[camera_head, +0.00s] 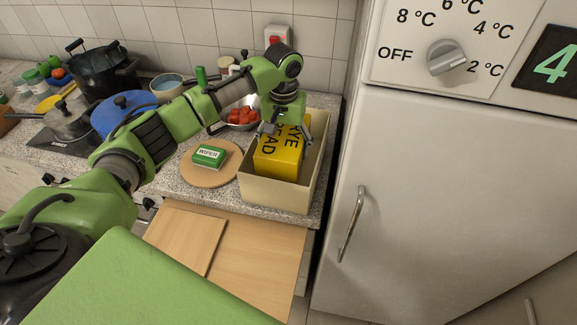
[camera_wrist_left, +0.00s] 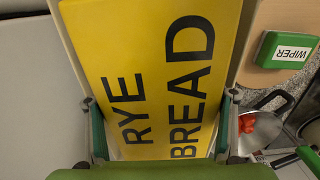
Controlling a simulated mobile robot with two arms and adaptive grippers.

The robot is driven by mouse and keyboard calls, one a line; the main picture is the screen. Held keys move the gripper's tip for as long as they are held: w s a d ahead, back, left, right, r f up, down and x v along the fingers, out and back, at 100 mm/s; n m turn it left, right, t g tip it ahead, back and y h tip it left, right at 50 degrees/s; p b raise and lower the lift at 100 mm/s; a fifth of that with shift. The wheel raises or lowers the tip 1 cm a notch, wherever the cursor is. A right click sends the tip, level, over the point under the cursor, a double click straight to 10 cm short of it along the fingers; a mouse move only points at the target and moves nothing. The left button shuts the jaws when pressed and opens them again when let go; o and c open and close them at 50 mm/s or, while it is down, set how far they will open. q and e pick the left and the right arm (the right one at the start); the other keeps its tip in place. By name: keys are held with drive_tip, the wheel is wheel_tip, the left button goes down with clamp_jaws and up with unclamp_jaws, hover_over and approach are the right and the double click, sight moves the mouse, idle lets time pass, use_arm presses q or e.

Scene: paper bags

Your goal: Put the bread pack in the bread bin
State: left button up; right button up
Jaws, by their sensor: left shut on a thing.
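The bread pack (camera_head: 278,158) is a yellow box lettered "RYE BREAD". It is inside the open cream bread bin (camera_head: 276,196) on the counter, with its top near the rim level. My left gripper (camera_head: 285,126) reaches down over the bin and is shut on the pack. In the left wrist view the pack (camera_wrist_left: 150,75) fills the middle, with the fingers of the left gripper (camera_wrist_left: 160,125) on either side of it. Whether the pack touches the bin floor is hidden. My right gripper is not in view.
Left of the bin, a green box marked "WIPER" (camera_head: 209,156) lies on a round wooden board (camera_head: 190,171). The fridge (camera_head: 450,200) stands close on the right.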

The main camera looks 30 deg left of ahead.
sight(286, 133)
use_arm(q)
drive_tip(key=f, duration=0.2)
drive_tip(key=f+p, duration=0.1)
drive_tip(key=shift+w+d+f, duration=0.2)
drive_tip(key=shift+f, duration=0.2)
wheel_tip(286, 133, down, 3)
drive_tip(key=shift+s+a+p, duration=0.1)
drive_tip(key=shift+p, duration=0.3)
drive_tip(key=shift+f, duration=0.45)
drive_tip(key=o, duration=1.5)
drive_tip(key=shift+f, duration=0.1)
drive_tip(key=shift+o, duration=0.4)
wheel_tip(286, 133, up, 11)
drive_tip(key=b, duration=0.3)
drive_tip(key=shift+r+b, duration=0.2)
drive_tip(key=shift+b, duration=0.1)
drive_tip(key=shift+r, duration=0.45)
